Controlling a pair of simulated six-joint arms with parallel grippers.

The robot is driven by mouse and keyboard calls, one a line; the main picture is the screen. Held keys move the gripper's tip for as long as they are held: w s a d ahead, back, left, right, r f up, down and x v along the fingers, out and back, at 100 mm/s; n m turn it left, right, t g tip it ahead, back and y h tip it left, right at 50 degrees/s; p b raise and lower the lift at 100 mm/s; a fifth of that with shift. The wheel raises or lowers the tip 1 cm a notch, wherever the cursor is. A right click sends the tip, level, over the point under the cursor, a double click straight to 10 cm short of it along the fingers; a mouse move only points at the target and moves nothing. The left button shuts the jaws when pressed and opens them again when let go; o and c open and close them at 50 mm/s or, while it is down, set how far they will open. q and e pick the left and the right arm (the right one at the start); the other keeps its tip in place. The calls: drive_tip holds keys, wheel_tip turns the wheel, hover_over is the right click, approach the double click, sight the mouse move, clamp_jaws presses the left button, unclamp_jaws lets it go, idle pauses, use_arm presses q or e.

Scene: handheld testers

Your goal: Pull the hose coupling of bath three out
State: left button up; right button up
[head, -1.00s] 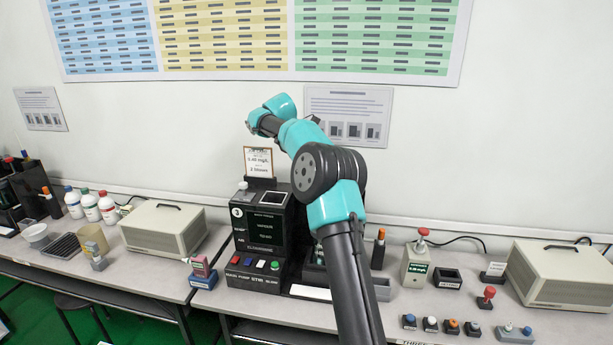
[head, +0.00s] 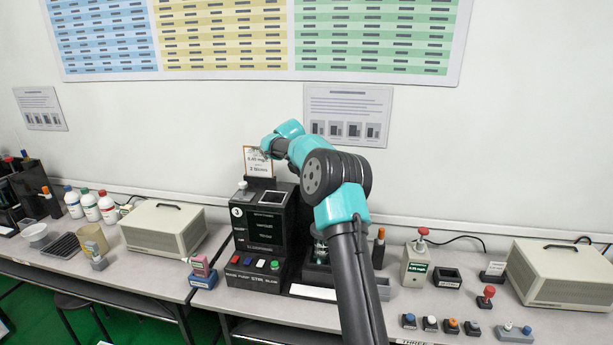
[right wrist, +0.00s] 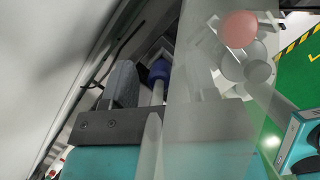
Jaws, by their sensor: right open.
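Bath three is a black unit (head: 238,240) marked 3, with a dark screen and a row of coloured buttons, at the middle of the bench. A pale grey knob (head: 243,186) sits on its top left; I cannot tell whether it is the hose coupling. My right arm reaches up in front of the bench, its end over the bath near the small sign. My right gripper (right wrist: 152,80) is open in the right wrist view, partly behind a pale see-through surface. A blue-topped rod (right wrist: 158,70) shows near its fingers; I cannot tell what it is. My left gripper is out of view.
A paper sign (head: 258,163) stands behind the bath. A red-knobbed tester (head: 416,265) and several small knobs stand to the right. Beige cases (head: 165,230) flank the middle. A pink ball (right wrist: 238,28) shows in the right wrist view.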

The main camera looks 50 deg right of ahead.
clamp_jaws()
idle(0.5)
